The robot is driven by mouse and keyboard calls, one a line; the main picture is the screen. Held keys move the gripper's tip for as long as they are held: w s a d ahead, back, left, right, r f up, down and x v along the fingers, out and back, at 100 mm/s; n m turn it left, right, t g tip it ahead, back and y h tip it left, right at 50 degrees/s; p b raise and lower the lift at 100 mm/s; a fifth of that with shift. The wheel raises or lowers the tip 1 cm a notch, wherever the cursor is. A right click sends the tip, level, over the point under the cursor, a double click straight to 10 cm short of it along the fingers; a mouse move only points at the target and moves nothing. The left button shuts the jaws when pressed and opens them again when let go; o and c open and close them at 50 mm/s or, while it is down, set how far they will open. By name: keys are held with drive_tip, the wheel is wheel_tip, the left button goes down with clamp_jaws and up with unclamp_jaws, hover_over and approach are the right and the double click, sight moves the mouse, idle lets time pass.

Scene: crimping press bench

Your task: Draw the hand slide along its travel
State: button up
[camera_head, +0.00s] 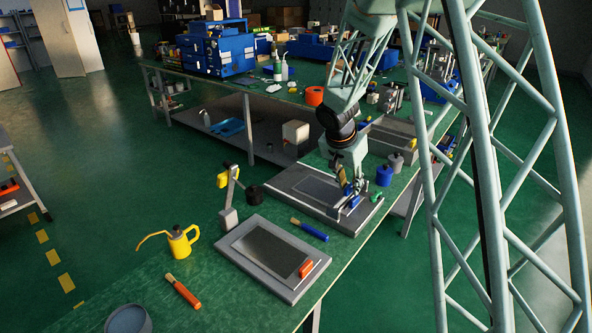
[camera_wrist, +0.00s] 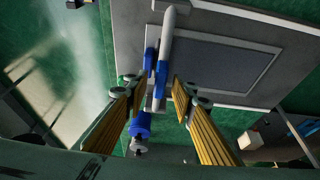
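The hand slide appears to be the grey plate (camera_head: 290,195) with a dark inset panel, lying on the green bench; it fills the upper part of the wrist view (camera_wrist: 270,30). A slim grey bar with a blue section (camera_wrist: 162,75) crosses its near edge, with a second blue piece beside it. In the head view this blue handle (camera_head: 352,204) is at the plate's right end. My gripper (camera_wrist: 157,88) points down there, its two yellow-ribbed fingers on either side of the bar with visible gaps. It looks open; fingertip contact is not clear.
A second plate with a red handle (camera_head: 305,268) lies nearer. A blue-handled tool (camera_head: 310,229) lies between the plates. A blue canister (camera_head: 384,175) stands to the right of my gripper. A yellow oil can (camera_head: 180,243) and an orange-handled brush (camera_head: 184,292) are at the left front.

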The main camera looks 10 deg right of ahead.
drive_tip(key=shift+v, duration=3)
drive_tip(key=shift+a, duration=0.1)
drive_tip(key=shift+s, duration=0.1)
drive_tip(key=s+a+r+n, duration=0.1)
drive_tip(key=s+r+n, duration=0.3)
drive_tip(key=s+r, duration=1.75)
drive_tip(key=s+a+r+n+y, duration=0.1)
drive_tip(key=s+a+n, duration=0.1)
drive_tip(key=s, duration=1.3)
drive_tip(key=s+a+r+n+t+y, duration=0.1)
drive_tip(key=s+a+n+y, duration=0.1)
drive_tip(key=s, duration=1.4)
drive_tip(key=a+n, duration=0.1)
drive_tip(key=a, duration=0.1)
drive_tip(key=shift+a+r+p, duration=0.2)
drive_tip(key=shift+a+p, duration=0.15)
